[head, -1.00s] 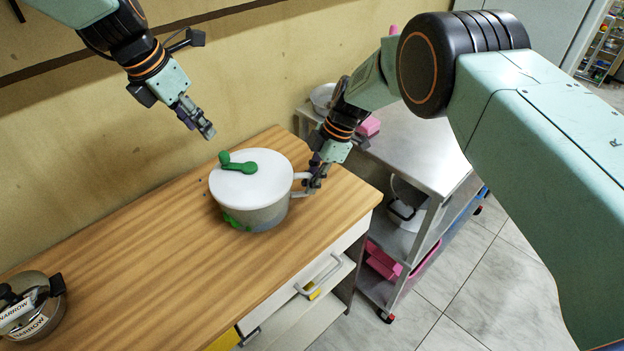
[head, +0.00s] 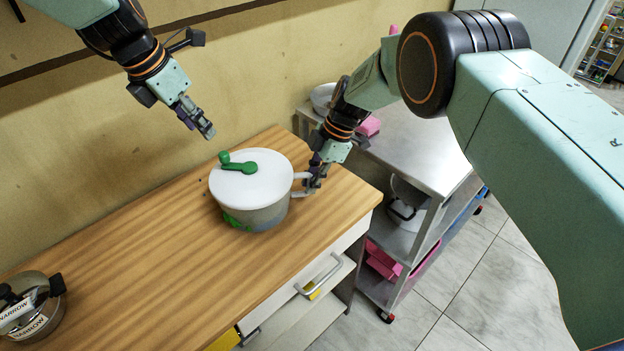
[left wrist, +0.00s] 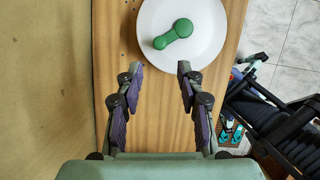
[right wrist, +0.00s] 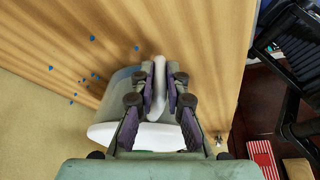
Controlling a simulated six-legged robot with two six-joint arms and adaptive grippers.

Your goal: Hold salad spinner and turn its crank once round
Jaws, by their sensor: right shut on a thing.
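The salad spinner (head: 262,207) stands upright on the wooden counter, with a white lid (head: 270,185) and a green crank (head: 240,167) on top. My right gripper (head: 310,185) is at its right side, shut on the spinner's white side handle (right wrist: 158,95). My left gripper (head: 208,130) is above and behind the spinner, apart from it. In the left wrist view its fingers (left wrist: 158,80) are spread and empty, with the green crank (left wrist: 172,35) and white lid (left wrist: 205,28) beyond the fingertips.
A pot labelled NARROW (head: 32,305) stands at the counter's near left. The wooden counter (head: 150,240) is clear between them. A wall (head: 120,150) runs behind the counter. A metal cart (head: 430,155) with pink containers stands to the right.

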